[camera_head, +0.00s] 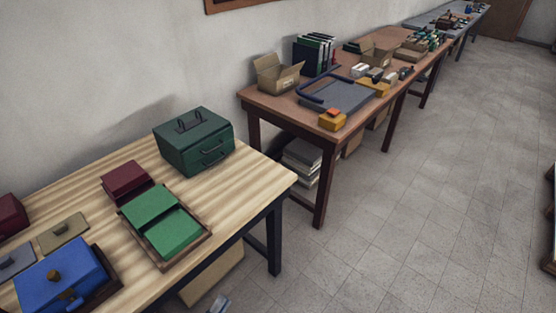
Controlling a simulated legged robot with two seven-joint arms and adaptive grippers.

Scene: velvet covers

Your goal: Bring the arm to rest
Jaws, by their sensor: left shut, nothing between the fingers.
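Only a small grey tip of my left gripper (219,304) shows at the bottom edge, in front of the near table and low beside a tan box. It is shut and empty; the rest of it and its arm are out of the picture. My right gripper is not in view. The near wooden table (90,177) carries a dark green case (194,142) with handles, and a wooden tray (205,240) with green covered pieces (160,220). A blue box (62,280) with a knob sits at the lower left.
A dark red box (126,178) and a tan lid (62,232) lie on the near table. A tan box (213,277) stands under it. A second brown table (262,98) with cartons and binders runs along the wall.

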